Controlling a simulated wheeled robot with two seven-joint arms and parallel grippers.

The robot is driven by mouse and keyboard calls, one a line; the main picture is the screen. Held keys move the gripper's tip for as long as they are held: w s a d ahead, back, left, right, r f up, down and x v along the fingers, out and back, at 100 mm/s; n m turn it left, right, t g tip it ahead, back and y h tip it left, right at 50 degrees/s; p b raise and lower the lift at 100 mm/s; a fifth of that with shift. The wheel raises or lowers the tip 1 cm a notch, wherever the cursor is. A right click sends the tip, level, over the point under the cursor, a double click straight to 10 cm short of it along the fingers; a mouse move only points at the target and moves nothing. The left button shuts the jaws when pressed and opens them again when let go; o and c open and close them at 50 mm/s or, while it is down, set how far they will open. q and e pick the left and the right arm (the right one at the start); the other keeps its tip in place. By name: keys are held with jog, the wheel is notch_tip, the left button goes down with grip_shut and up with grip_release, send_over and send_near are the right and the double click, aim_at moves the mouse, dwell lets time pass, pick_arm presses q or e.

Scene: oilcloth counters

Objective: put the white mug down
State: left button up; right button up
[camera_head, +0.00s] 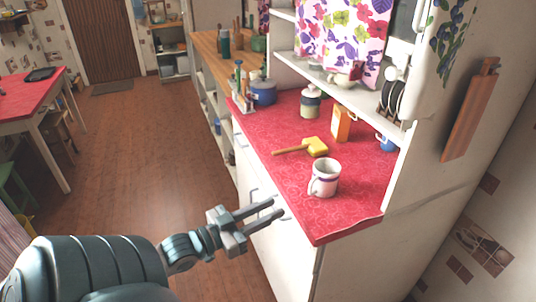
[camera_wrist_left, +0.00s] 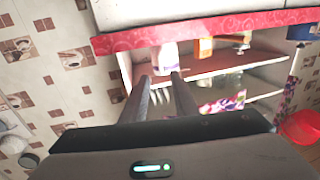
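The white mug (camera_head: 323,178) with a dark band stands upright on the red patterned counter (camera_head: 270,140), close to its front edge, with its handle toward the left. My left gripper (camera_head: 276,207) is in front of the counter edge, to the lower left of the mug. Its two fingers are apart with nothing between them, and it does not touch the mug. In the left wrist view the left gripper (camera_wrist_left: 161,77) shows both fingers spread. A pale shape beyond the fingertips there looks like the mug (camera_wrist_left: 165,58), partly cut by the counter edge. My right gripper is not in view.
A yellow mallet-like tool (camera_head: 316,147) lies just behind the mug. An orange box (camera_head: 341,124), a jar (camera_head: 310,103) and a blue pot (camera_head: 263,92) stand farther back. A shelf (camera_head: 350,98) overhangs the counter. Bare counter lies right of the mug.

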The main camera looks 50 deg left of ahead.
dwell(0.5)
